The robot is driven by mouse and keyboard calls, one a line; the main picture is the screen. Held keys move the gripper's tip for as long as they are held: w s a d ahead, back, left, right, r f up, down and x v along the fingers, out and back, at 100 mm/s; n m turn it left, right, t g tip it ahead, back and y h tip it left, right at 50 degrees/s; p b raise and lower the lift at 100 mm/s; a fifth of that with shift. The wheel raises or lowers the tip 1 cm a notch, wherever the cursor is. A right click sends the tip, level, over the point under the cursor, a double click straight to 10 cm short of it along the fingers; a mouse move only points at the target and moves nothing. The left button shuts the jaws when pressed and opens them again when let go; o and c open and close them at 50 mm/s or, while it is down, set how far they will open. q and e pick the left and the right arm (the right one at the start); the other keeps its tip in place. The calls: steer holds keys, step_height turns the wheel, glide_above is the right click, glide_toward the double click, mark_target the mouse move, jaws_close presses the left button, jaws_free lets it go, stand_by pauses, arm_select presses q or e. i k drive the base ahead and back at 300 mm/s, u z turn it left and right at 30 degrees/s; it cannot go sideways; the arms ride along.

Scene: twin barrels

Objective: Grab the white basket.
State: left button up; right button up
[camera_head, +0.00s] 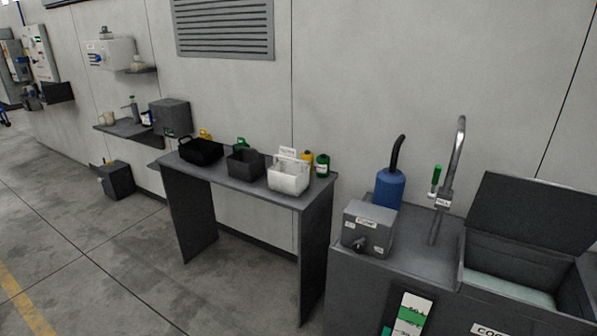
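The white basket (289,180) stands near the right end of a dark grey table (236,189) against the wall. Something white with a label rises behind its back edge. A dark grey basket (245,164) stands to its left, and a black basket (200,152) stands farther left. Neither of my grippers shows in this view.
A grey counter (408,262) stands right of the table, with a grey box (368,230), a blue container (389,188), a faucet (451,165) and an open-lidded basin. Small green and yellow bottles stand behind the baskets. The floor (110,245) left and in front is clear.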

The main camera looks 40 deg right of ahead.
mark_target(287, 177)
steer(key=z, duration=0.55)
steer(key=i, duration=0.85)
steer(key=z, duration=1.4)
steer(key=i, duration=0.5)
steer(key=z, duration=0.45)
